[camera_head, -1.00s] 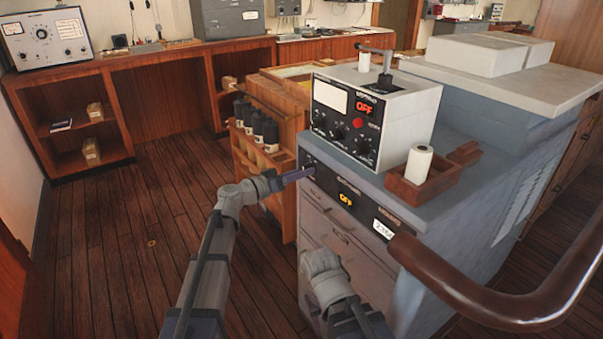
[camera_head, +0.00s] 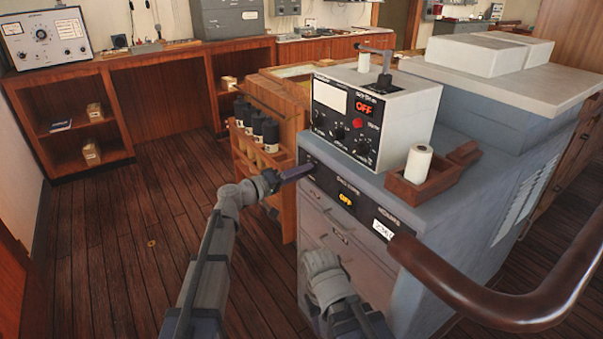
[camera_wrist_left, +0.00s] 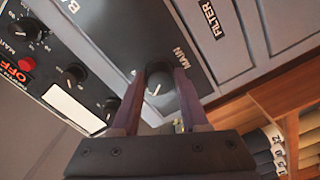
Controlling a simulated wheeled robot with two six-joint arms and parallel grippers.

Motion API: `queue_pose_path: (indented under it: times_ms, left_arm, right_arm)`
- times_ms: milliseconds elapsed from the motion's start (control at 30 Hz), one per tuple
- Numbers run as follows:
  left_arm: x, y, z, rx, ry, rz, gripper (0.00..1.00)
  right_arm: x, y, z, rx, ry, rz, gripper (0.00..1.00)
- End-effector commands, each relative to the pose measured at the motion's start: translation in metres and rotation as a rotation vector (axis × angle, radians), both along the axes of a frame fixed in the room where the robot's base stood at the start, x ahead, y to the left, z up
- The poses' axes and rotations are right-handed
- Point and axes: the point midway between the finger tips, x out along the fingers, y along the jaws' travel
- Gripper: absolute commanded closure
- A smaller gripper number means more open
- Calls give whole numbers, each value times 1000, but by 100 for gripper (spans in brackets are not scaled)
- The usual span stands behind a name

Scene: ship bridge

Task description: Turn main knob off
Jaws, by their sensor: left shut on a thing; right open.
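My left gripper (camera_head: 311,168) is at the left end of the grey console's dark front panel. In the left wrist view its two purple fingers close around a round dark knob (camera_wrist_left: 158,84) beside the label MAIN, one finger on each side. The knob's white mark shows between the fingers. In the head view the gripper hides the knob. A yellow OFF display (camera_head: 345,199) is lit on the same panel. My right arm shows low in front of the console drawers, but its fingers cannot be seen.
A white instrument box (camera_head: 405,118) with a red OFF display stands on the console. A wooden tray (camera_head: 422,190) with a white roll is beside it. A brown handrail (camera_head: 480,300) curves across the lower right.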

Motion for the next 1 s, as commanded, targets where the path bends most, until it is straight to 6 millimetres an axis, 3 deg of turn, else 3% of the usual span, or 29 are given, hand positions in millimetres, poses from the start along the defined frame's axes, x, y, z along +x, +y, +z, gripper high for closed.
queue_pose_path:
  times_ms: [467, 500, 733, 1000]
  left_arm:
    - [0, 1, 0, -6, 10, 1, 100]
    - [0, 1, 0, -6, 10, 1, 52]
    - [0, 0, 0, -5, 10, 0, 26]
    - [-1, 2, 0, -5, 9, 1, 26]
  right_arm:
    - [0, 0, 0, 0, 0, 0, 50]
    - [0, 0, 0, 0, 0, 0, 50]
    - [0, 0, 0, 0, 0, 0, 50]
    - [0, 0, 0, 0, 0, 0, 50]
